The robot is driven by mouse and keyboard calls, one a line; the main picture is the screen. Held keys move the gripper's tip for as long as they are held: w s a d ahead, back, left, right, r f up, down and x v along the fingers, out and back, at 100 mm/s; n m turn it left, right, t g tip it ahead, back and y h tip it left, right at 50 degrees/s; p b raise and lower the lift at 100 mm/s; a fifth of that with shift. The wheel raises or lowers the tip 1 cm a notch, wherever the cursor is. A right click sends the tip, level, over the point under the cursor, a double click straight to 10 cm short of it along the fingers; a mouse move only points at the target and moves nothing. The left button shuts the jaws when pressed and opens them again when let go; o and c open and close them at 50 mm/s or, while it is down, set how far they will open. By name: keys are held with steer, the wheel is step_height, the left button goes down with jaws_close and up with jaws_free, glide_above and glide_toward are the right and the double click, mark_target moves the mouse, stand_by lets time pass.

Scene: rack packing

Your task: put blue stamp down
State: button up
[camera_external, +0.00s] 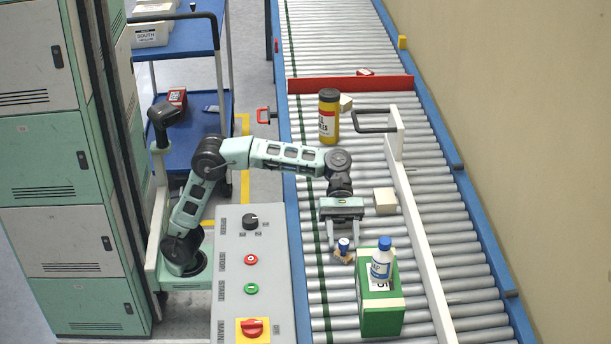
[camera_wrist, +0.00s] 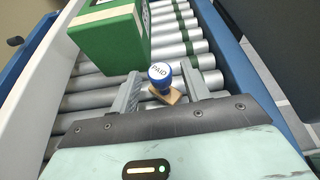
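The blue stamp (camera_external: 343,244) has a round blue knob and a small wooden base. It is at the roller conveyor (camera_external: 455,262), just left of the green box. In the wrist view, the stamp's knob (camera_wrist: 160,73) reads "PAID" and its wooden base (camera_wrist: 172,96) looks tilted. My gripper (camera_external: 342,238) points down over the stamp. Its fingers, also in the wrist view (camera_wrist: 162,86), are spread on either side of the stamp with visible gaps, so it looks open and not clamped on it. Whether the base lies flat on the rollers is hard to tell.
A green box (camera_external: 380,318) with a white and blue bottle (camera_external: 381,262) on top stands close right of my gripper. A white rail (camera_external: 415,215), a beige block (camera_external: 385,201) and a yellow jar (camera_external: 329,118) are nearby. The control panel (camera_external: 252,290) is left. Rollers beyond the jar are largely free.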

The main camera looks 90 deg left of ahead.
steer(key=shift+a+r+p, duration=0.3)
steer(key=shift+r+p, duration=0.1)
steer(key=p+v, duration=0.4)
steer(key=v, duration=0.7)
steer(key=shift+a+p, duration=0.2)
steer(key=shift+p, duration=0.15)
steer(key=shift+w, duration=0.1)
